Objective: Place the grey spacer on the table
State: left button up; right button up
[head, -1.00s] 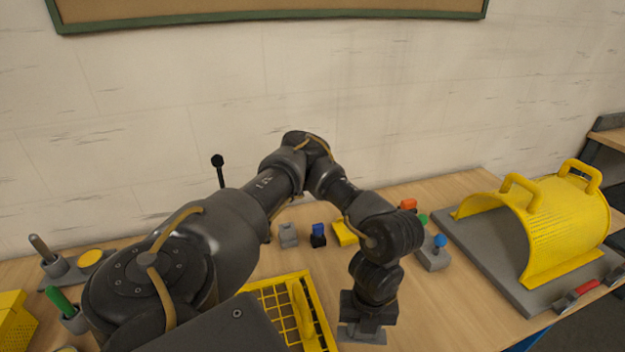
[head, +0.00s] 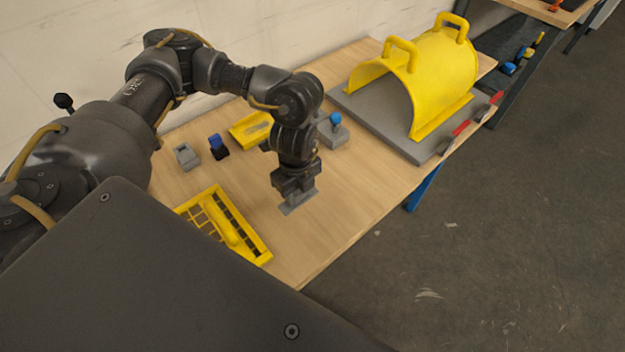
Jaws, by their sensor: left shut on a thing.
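My left gripper (head: 296,192) points down over the middle of the wooden table (head: 345,205). It is shut on the grey spacer (head: 298,203), a flat grey piece that shows below the fingertips. The spacer is at or just above the table top; I cannot tell whether it touches. Part of the spacer is hidden by the fingers. My right gripper is not in view.
A yellow grid tray (head: 262,252) lies left of the gripper. A grey block (head: 186,157), a blue-and-black piece (head: 217,147) and a yellow tray (head: 243,133) stand behind. A blue-knobbed grey block (head: 334,134) and a yellow guard (head: 445,75) are right. Table right of the gripper is clear.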

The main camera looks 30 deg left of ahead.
pick_arm(q)
jog(key=w, duration=0.1)
jog(key=w+f, duration=0.1)
jog(key=w, duration=0.1)
jog(key=w+f, duration=0.1)
jog(key=shift+w+d, duration=0.15)
jog(key=shift+w, duration=0.1)
jog(key=b, duration=0.1)
send_over(319, 196)
notch_tip(319, 196, down, 6)
jog(key=shift+r, duration=0.1)
notch_tip(319, 196, down, 3)
jog(key=shift+r+b, duration=0.15)
jog(key=shift+b, duration=0.4)
jog(key=shift+w+f, duration=0.15)
jog(key=shift+f, duration=0.25)
jog(key=o, duration=0.6)
jog(key=shift+f, duration=0.1)
jog(key=o, duration=0.5)
jog(key=shift+c, duration=0.2)
